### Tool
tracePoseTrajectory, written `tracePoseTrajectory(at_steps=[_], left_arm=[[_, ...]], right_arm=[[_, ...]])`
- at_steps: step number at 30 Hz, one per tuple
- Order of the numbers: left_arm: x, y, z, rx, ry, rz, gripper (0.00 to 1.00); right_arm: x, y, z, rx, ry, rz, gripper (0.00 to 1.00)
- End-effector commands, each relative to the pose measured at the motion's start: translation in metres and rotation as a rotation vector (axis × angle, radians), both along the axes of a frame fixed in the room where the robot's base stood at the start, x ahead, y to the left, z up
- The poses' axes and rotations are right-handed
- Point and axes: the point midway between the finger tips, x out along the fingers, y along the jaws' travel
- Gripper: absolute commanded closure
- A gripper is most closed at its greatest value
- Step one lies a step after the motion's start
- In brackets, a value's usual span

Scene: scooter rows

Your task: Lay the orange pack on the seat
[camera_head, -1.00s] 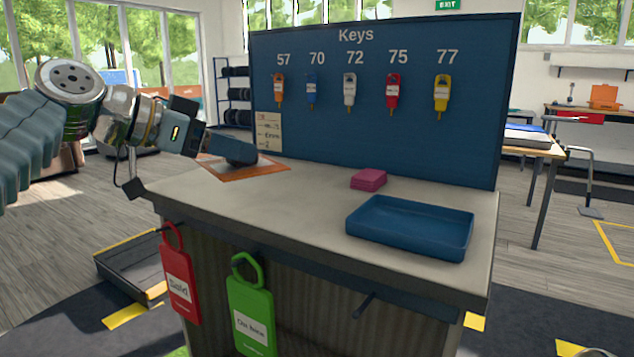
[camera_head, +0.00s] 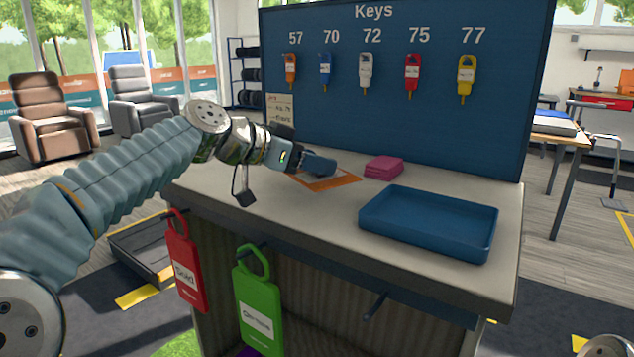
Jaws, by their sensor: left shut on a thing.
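The flat orange pack (camera_head: 332,183) is at the back left of the counter, left of the pink block. My left gripper (camera_head: 322,166) is over it, shut on it, with the dark fingers hiding part of its top. I cannot tell whether the pack rests on the counter or is just above it. Two armchairs with seats stand at the far left, a brown one (camera_head: 50,120) and a grey one (camera_head: 140,100); which is the task's seat I cannot tell. My right gripper is not in view.
The counter (camera_head: 290,215) also holds a pink block (camera_head: 384,167) and an empty blue tray (camera_head: 430,222). A blue key board (camera_head: 400,125) rises behind it. A red tag (camera_head: 185,270) and a green tag (camera_head: 258,305) hang in front. A dark low tray (camera_head: 140,255) lies on the floor.

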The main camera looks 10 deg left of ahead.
Motion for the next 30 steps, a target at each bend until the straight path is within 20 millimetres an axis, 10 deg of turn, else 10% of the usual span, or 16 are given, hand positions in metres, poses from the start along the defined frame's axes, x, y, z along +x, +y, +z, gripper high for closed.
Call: tracePoseTrajectory(at_steps=[8, 20, 21, 30], left_arm=[[0.010, -0.008, -0.044, 0.001, 0.003, -0.001, 0.70], [0.010, -0.007, -0.049, 0.001, 0.001, 0.000, 0.70], [0.010, -0.007, -0.048, 0.001, 0.002, -0.001, 0.36], [0.010, -0.007, -0.048, 0.000, 0.002, -0.001, 0.13]], right_arm=[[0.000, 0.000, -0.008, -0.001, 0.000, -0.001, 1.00], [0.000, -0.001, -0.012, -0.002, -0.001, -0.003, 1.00], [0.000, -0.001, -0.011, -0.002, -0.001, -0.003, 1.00], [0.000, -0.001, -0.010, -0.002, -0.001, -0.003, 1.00]])
